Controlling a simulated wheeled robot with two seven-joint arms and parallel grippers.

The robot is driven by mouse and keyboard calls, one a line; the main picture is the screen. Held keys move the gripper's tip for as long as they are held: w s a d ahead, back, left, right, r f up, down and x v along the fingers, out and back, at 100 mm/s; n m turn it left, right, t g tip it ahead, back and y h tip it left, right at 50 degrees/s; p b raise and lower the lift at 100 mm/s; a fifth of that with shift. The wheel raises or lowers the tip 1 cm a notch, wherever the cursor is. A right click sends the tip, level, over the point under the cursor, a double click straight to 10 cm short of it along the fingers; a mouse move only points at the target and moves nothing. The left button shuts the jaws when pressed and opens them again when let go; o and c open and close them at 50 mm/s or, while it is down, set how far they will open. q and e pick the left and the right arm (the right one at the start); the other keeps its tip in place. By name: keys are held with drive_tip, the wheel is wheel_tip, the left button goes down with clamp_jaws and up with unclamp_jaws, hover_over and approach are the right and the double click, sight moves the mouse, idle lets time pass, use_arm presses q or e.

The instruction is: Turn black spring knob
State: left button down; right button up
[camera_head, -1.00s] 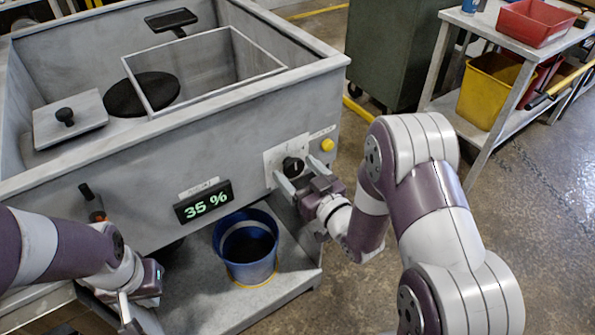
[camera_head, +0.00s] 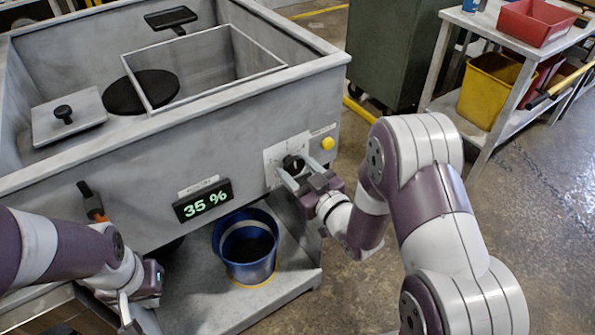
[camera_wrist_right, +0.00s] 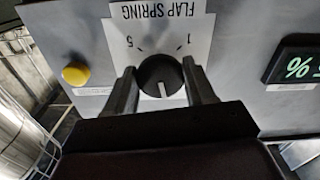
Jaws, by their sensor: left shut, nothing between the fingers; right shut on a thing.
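The black spring knob (camera_head: 293,164) sits on a white dial plate on the front of the grey compactor. In the right wrist view the knob (camera_wrist_right: 160,76) is under the label "FLAP SPRING", which appears upside down, with the marks 5 and 1 beside it. Its white pointer line points toward the bottom of that picture. My right gripper (camera_head: 290,178) is shut on the knob, one finger on each side of it; its fingers also show in the right wrist view (camera_wrist_right: 162,85). My left gripper (camera_head: 124,308) is shut and empty at the lower left, away from the knob.
A yellow button (camera_head: 328,143) is right of the knob. A display (camera_head: 203,201) reading 35 % is to its left, with a black-handled lever (camera_head: 88,195) further left. A blue bucket (camera_head: 246,248) stands on the ledge below.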

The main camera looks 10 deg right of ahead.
drive_tip(key=n+b, duration=0.2)
drive_tip(key=n, duration=0.2)
drive_tip(key=shift+f, duration=0.15)
drive_tip(key=shift+d+n+b, duration=0.1)
drive_tip(key=shift+n+b, duration=0.8)
drive_tip(key=shift+n, duration=0.6)
drive_tip(key=o, duration=1)
drive_tip(key=shift+r, duration=0.2)
drive_tip(key=v, duration=1.2)
drive_tip(key=shift+s+p, duration=0.3)
drive_tip(key=shift+p, duration=0.05)
